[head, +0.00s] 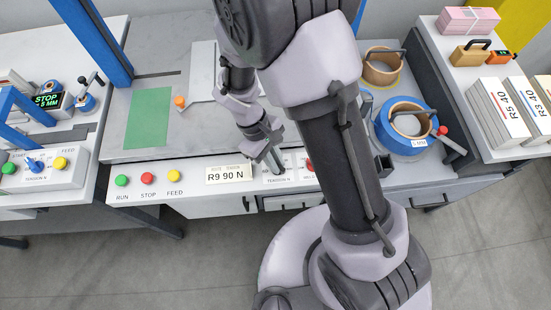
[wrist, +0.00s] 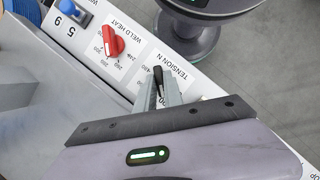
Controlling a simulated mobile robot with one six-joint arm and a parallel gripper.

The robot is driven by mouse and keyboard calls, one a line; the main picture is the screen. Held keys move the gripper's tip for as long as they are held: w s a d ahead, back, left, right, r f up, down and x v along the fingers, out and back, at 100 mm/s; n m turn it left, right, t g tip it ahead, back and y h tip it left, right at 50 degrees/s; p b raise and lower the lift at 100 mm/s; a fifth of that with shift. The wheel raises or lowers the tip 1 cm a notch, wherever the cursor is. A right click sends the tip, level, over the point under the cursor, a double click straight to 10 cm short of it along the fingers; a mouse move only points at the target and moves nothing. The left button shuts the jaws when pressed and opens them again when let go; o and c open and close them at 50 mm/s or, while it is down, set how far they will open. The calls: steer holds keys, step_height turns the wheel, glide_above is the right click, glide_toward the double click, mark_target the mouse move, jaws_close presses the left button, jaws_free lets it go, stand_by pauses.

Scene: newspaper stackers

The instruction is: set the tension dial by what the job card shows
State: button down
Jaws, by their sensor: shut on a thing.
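The job card (head: 229,174) is a pale label on the front edge of the bench, reading "R9 90 N" in the head view. To its right is the tension dial panel, marked "TENSION N" (wrist: 171,58) in the wrist view. The black dial knob (wrist: 158,76) shows between the fingertips of my gripper (wrist: 158,92). My gripper is shut on the knob and covers part of its scale, so the setting cannot be read. In the head view my gripper (head: 276,163) reaches down to the same panel, and the knob is mostly hidden.
A red weld heat knob (wrist: 113,42) sits beside the tension panel. Green (head: 122,180), red (head: 147,178) and yellow (head: 174,176) buttons line the bench edge at left. A blue tape roll (head: 405,123) stands at right. The bench around the green sheet (head: 148,117) is mostly clear.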

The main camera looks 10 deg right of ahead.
steer(key=shift+m, duration=0.5)
steer(key=c, duration=1.5)
jaws_free()
steer(key=shift+o, duration=0.2)
steer(key=p+v, duration=0.7)
steer(key=v, duration=1)
steer(key=shift+w+d+r, duration=0.2)
steer(key=shift+w, duration=0.1)
